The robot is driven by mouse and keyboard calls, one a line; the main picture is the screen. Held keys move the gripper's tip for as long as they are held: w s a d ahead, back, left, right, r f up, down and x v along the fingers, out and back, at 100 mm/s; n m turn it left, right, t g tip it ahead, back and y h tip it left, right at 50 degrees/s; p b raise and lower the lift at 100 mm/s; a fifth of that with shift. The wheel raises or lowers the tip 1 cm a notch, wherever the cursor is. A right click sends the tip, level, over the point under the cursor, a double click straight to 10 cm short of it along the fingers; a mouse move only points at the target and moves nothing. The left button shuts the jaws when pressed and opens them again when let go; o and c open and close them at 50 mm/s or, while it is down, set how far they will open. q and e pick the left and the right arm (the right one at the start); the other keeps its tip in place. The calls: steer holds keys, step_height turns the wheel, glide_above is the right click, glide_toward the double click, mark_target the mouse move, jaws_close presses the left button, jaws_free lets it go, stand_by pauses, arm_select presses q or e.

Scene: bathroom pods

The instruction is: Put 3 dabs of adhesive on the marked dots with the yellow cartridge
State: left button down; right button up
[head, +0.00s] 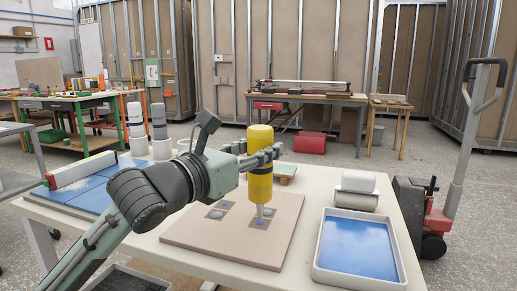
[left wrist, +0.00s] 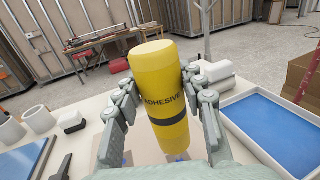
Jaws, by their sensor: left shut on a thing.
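The yellow adhesive cartridge (head: 260,185) is upright, nozzle down, over the beige board (head: 190,238) on the white table. My left gripper (head: 270,154) is shut around its upper body. The left wrist view also shows the cartridge (left wrist: 158,90) between the two fingers (left wrist: 155,95), with the word ADHESIVE on it. The board bears dark square patches with small bluish marks. The left patch (head: 208,217) has a pale round blob on it. The nozzle tip is close above the board near the right patch; I cannot tell whether it touches. My right gripper is out of view.
A white tray with a blue surface (head: 356,249) stands right of the board, with white rolls (head: 357,187) behind it. Blue panels (head: 85,192) lie at the left. White and grey cylinders (head: 158,122) stand behind. A pallet jack (head: 455,150) stands on the floor at the right.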

arm_select(q)
steer(key=shift+f+b, duration=0.3)
steer(key=shift+f, duration=0.55)
stand_by(0.9)
step_height(320, 180, up, 2)
steer(key=shift+r+p, duration=0.1)
steer(key=shift+p, duration=1.1)
steer(key=shift+r+p, duration=0.6)
steer(key=shift+r, duration=0.5)
